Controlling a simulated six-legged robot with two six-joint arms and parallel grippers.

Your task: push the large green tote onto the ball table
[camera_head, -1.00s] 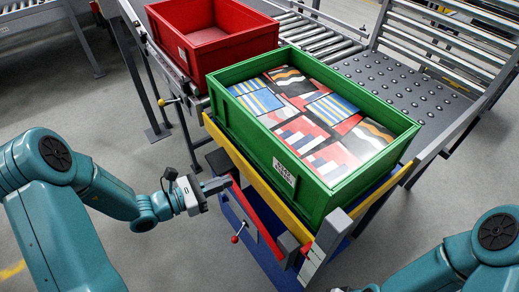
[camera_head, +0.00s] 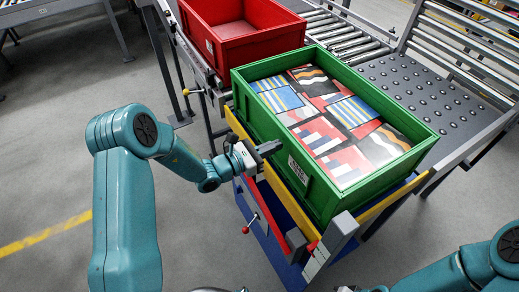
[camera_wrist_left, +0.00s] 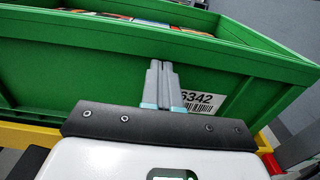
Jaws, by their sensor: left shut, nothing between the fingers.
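The large green tote (camera_head: 318,188) is packed with flat patterned boxes and carries a white label on its near wall. It sits on a yellow-edged stand (camera_head: 384,206). The ball table (camera_head: 422,95), a grey plate dotted with balls, lies beyond the tote's far side. My left gripper (camera_head: 270,147) is shut and empty, at the tote's near wall left of the label. In the left wrist view its fingers (camera_wrist_left: 160,65) point at the green wall (camera_wrist_left: 90,65), just left of the barcode label; contact is not clear. My right gripper is out of frame; only its arm shows.
A red tote (camera_head: 240,36) stands behind the green one, on the left. A roller conveyor (camera_head: 340,32) runs behind, joining the ball table. A grey post (camera_head: 340,228) rises at the stand's near corner. A red-knobbed lever (camera_head: 246,230) sticks out below. Floor at left is clear.

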